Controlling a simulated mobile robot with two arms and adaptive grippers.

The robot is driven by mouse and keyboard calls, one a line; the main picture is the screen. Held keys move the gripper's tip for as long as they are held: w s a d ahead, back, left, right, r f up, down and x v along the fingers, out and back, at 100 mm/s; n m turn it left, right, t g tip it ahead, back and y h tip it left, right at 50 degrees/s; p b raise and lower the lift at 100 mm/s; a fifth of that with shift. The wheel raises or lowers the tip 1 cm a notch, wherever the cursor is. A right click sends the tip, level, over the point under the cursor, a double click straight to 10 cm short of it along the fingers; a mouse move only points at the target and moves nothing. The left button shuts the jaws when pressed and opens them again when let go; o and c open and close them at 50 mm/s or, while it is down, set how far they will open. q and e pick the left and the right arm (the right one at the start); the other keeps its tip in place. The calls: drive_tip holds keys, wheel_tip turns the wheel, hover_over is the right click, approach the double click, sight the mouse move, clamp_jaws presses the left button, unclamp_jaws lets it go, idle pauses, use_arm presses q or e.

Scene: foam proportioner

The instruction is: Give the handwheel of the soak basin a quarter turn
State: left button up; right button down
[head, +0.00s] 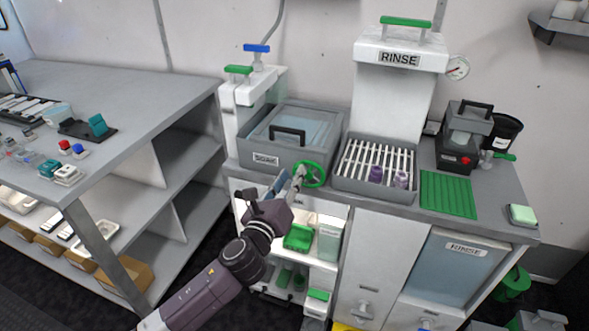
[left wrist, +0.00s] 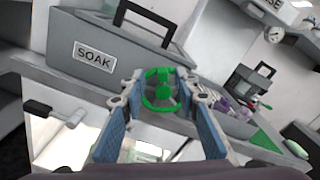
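The soak basin (head: 260,160) is a grey box with a lid and black handle, left on the counter; its SOAK label shows in the left wrist view (left wrist: 95,58). Its green handwheel (head: 316,174) sticks out at the front right corner. In the left wrist view the handwheel (left wrist: 160,104) appears between my two blue-padded fingers. My left gripper (head: 289,178) is open, its fingertips just in front of the wheel, one to each side in the picture. I cannot tell whether they touch the rim. My right gripper is not in view.
Right of the basin are a slotted tray (head: 372,186) with purple items, a green mat (head: 448,194) and a dark machine (head: 462,140). The RINSE tower (head: 398,90) stands behind. Open shelves with green items (head: 299,237) lie below my gripper. A grey workbench (head: 130,85) stands left.

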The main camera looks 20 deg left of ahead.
sight(296, 169)
use_arm(q)
drive_tip(key=shift+w+d, duration=0.2)
drive_tip(key=shift+w, duration=1.45)
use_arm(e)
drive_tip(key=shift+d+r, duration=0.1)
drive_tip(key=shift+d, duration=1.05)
